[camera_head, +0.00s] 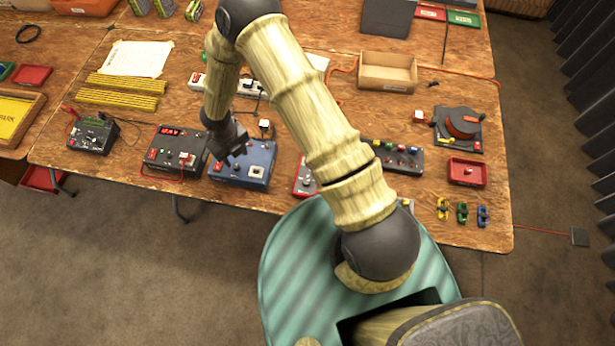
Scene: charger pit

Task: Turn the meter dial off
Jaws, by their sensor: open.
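My gripper (232,152) is open just above the blue box (256,171), near its back left part. The blue box has a pale square on its top and a red patch at its left. The gripper hides part of its top, and I cannot tell whether the fingers touch anything. To its left is a dark box (165,160) with a red lit display and a small knob or plug. Further left is a black box (92,136) with small controls. I cannot tell for certain which box is the meter, and no dial setting is readable.
Yellow sticks (120,91) and a paper sheet (136,58) lie at the left. My arm hides the table's middle.

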